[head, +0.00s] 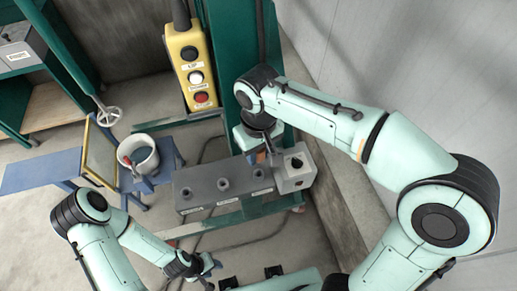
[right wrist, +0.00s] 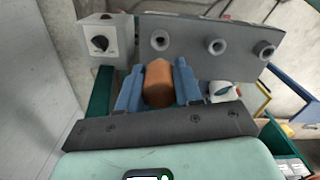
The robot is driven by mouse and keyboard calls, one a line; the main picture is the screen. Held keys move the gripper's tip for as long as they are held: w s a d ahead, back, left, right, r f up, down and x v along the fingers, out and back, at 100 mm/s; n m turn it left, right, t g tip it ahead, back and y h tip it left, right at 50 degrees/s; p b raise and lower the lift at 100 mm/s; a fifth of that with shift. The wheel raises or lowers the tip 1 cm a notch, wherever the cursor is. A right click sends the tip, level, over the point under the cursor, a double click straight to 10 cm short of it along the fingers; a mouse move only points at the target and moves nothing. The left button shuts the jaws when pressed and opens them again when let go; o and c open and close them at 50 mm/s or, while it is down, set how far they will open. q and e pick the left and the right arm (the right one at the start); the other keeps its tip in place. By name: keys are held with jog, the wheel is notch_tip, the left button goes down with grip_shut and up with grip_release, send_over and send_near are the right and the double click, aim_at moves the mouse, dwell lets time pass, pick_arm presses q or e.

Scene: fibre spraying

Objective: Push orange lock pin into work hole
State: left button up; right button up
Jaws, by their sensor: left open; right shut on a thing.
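An orange lock pin (right wrist: 158,83) sits between the two blue fingers of my right gripper (right wrist: 158,80), which is shut on it. Labels are too small to read. My left gripper (head: 207,268) is open and empty, low in the head view.
A yellow button box (head: 190,68) hangs behind the block. A white bucket (head: 138,158) stands on a blue stand at left, by a yellow-framed panel (head: 100,152).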

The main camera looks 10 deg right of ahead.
aim_at(259, 169)
notch_tip(259, 169, down, 3)
jog(key=shift+s+f+b, duration=0.15)
jog(key=shift+f+b, duration=0.05)
jog(key=shift+b, duration=0.65)
jog(key=shift+f+b, duration=0.55)
jog(key=shift+f, duration=0.45)
pick_arm(q)
jog(key=s+f, duration=0.1)
jog(key=f, duration=0.1)
jog(key=s+f, duration=0.1)
jog(key=f, duration=0.1)
jog(key=shift+s, duration=0.3)
jog(key=shift+w+r+p, duration=0.2)
jog(key=shift+r+p, duration=0.1)
jog(key=shift+r, duration=0.1)
jog(key=shift+s+f+b, duration=0.3)
jog(key=shift+f+b, duration=0.25)
jog(key=shift+f, duration=0.05)
jog(key=shift+s+f+b, duration=0.3)
jog(key=shift+f+b, duration=0.2)
jog(key=shift+f, duration=0.1)
pick_arm(e)
jog(key=shift+f, duration=1.8)
jog(key=o, duration=1.1)
jog(key=shift+r, duration=0.1)
